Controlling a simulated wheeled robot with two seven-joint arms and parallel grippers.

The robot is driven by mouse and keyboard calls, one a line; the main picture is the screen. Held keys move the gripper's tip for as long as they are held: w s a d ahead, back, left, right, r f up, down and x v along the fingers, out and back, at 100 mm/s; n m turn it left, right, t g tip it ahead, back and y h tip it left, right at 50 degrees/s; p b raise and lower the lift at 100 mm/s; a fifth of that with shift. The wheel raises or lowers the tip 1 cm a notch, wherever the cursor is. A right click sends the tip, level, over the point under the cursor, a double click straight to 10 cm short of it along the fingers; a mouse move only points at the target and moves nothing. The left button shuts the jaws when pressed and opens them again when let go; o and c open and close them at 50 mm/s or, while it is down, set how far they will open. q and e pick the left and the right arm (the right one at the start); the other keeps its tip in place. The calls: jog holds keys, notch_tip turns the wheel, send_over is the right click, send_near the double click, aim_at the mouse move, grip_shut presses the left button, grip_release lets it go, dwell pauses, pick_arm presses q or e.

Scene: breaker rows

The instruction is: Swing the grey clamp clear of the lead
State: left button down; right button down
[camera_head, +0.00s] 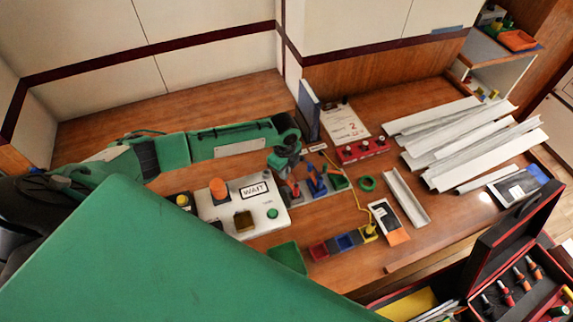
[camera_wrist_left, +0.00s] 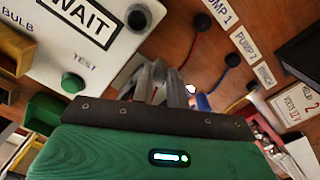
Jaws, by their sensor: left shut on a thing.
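My left gripper (camera_head: 288,172) is shut on the grey clamp (camera_head: 292,190), which stands at the left end of a short clamp row. In the left wrist view grey metal shows between the fingers (camera_wrist_left: 158,82), but the grip hides most of the clamp. A blue clamp (camera_head: 317,184) and a green clamp (camera_head: 339,180) stand just to its right. In the wrist view a red lead (camera_wrist_left: 192,48), a blue lead (camera_wrist_left: 208,76) and a yellow lead (camera_wrist_left: 236,104) run from labelled holes towards the gripper. I cannot tell which lead the grey clamp touches. My right gripper is out of view.
A white WAIT box (camera_head: 217,211) with buttons stands close left of the clamps. A red box (camera_head: 362,151) with knobs lies behind right. Small red (camera_head: 319,252), blue (camera_head: 345,241) and green (camera_head: 287,256) bins stand in front. Metal channels (camera_head: 470,140) cover the right side.

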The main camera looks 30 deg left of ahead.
pick_arm(q)
jog(key=n+p, duration=0.1)
jog(key=n, duration=0.1)
jog(key=s+n+p, duration=0.1)
jog(key=p, duration=0.1)
jog(key=n+p, duration=0.2)
jog(key=shift+s+a+r+n, duration=0.2)
jog(key=shift+s+r+n, duration=0.1)
jog(key=shift+s, duration=0.1)
jog(key=n+p, duration=0.1)
jog(key=s+n+p, duration=0.1)
jog(key=n+p, duration=0.1)
jog(key=shift+f, duration=0.15)
jog(key=shift+s+f+n, duration=0.1)
jog(key=shift+n, duration=0.3)
jog(key=c, duration=1.4)
grip_release()
jog(key=shift+d, duration=0.1)
